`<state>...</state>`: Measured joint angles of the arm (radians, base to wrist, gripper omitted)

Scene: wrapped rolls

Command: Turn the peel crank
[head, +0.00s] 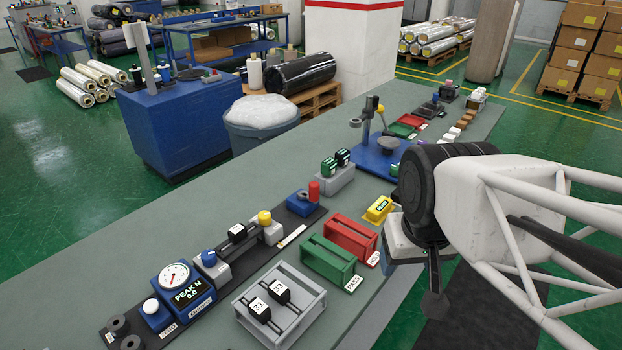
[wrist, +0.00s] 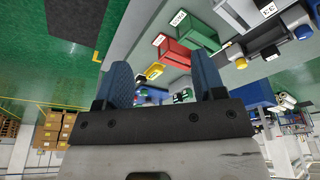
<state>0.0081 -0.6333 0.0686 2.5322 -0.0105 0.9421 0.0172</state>
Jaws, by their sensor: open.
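The peel tester stands on a dark strip along the bench's front left, with a round gauge (head: 174,275) above a display reading "PEAK N 0.0". At the strip's far end is a blue block (head: 300,204) with a dark round top and an upright red knob (head: 314,190); this looks like the crank, but I cannot be sure. A black block (head: 237,232) and a yellow knob (head: 264,217) lie between. My gripper (wrist: 165,82) is open and empty in the wrist view, its two blue fingers apart. My arm is at the right, well away from the red knob.
A green tray (head: 328,262) and a red tray (head: 351,238) lie between the tester and my arm. A yellow block (head: 379,209) sits beside them. A grey rack (head: 281,324) holds black blocks marked 31 and 33. A blue-based stand (head: 378,162) rises farther back.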

